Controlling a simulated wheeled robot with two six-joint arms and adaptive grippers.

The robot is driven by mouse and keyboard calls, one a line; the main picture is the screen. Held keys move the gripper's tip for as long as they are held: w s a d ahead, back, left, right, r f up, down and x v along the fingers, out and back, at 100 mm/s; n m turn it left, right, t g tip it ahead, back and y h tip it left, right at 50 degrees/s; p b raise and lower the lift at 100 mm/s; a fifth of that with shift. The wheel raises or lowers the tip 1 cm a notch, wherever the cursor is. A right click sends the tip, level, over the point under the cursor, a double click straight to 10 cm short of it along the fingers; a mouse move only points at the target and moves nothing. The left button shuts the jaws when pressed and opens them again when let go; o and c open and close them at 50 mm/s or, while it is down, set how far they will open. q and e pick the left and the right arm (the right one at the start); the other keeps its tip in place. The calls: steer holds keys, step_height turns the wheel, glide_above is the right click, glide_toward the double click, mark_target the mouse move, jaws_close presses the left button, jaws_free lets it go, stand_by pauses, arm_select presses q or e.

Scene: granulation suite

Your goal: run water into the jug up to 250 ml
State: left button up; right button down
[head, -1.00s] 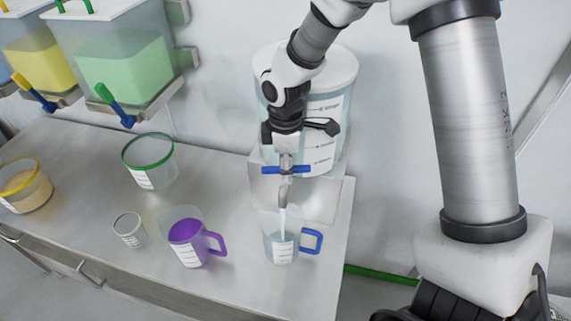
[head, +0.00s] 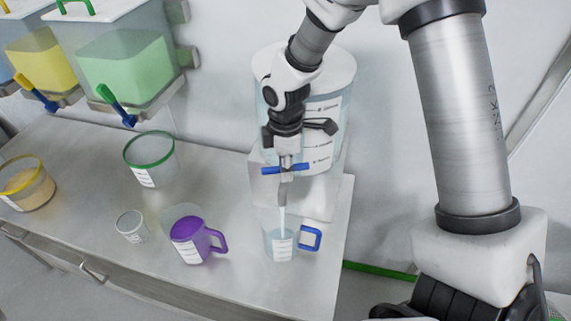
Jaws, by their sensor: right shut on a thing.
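The clear jug with the blue handle (head: 281,246) stands upright on the bench below the tap (head: 284,180) of the large water tank (head: 335,92). A stream of water runs from the spout into the jug. There is water in the jug, but its level against the marks is too small to read. My right gripper (head: 286,153) is shut on the tap's blue handle (head: 284,169), which lies crosswise. My left gripper is not in view.
A purple jug (head: 190,243), a small clear cup (head: 132,227), a green-rimmed tub (head: 149,163) and a yellow-rimmed tub (head: 27,188) stand left on the bench (head: 85,160). Bins with green (head: 127,73) and yellow contents hang on the wall. The bench ends just right of the jug.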

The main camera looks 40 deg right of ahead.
steer(key=c, duration=1)
jaws_free()
steer(key=shift+r, duration=0.1)
steer(key=shift+c, duration=0.2)
step_height(320, 180, up, 12)
steer(key=shift+w, duration=0.1)
